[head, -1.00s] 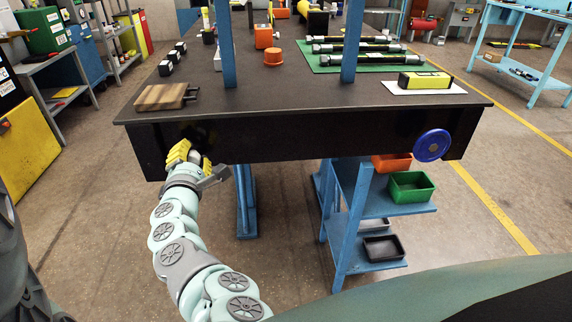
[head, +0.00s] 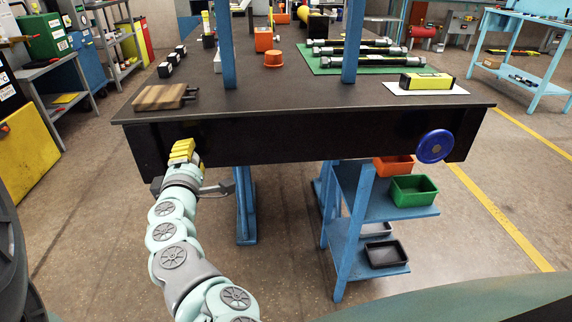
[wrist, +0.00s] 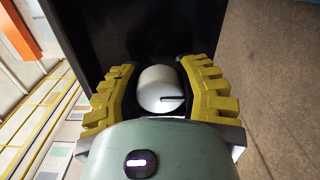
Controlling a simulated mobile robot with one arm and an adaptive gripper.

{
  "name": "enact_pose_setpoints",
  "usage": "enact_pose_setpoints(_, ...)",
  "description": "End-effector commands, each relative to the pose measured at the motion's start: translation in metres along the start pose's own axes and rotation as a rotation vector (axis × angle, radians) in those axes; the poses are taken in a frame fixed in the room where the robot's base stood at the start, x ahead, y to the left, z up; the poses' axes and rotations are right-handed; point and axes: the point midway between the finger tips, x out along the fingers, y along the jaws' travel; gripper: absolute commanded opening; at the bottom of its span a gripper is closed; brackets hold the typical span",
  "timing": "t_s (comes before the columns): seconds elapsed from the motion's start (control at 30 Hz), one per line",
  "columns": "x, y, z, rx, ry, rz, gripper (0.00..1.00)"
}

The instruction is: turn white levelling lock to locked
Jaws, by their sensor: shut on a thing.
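The white levelling lock (wrist: 160,88) is a round white knob with a dark line on its face, on the black front panel of the table. In the wrist view the line runs from about the knob's middle to its right edge. My gripper (wrist: 162,80) has its yellow ridged fingers on both sides of the knob and is shut on it. In the head view my gripper (head: 183,150) is at the left part of the panel and hides the knob.
A blue handwheel (head: 434,146) sits at the panel's right end. A wooden board (head: 160,97) lies on the table top (head: 270,95) above my gripper. A blue shelf (head: 370,205) with bins stands under the table at right. The floor in front is open.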

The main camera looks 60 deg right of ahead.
Motion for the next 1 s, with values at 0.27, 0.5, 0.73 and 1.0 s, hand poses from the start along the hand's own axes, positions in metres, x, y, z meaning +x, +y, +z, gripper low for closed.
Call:
enact_pose_setpoints(0.27,0.0,0.0,0.002,0.001,-0.004,0.0,0.4)
enact_pose_setpoints(0.5,0.0,0.0,0.001,0.0,-0.003,0.0,0.65)
enact_pose_setpoints(0.73,0.0,0.0,0.001,0.0,-0.002,0.0,0.71)
enact_pose_setpoints(1.0,-0.011,-0.001,0.001,-0.003,-0.001,-0.002,0.71)
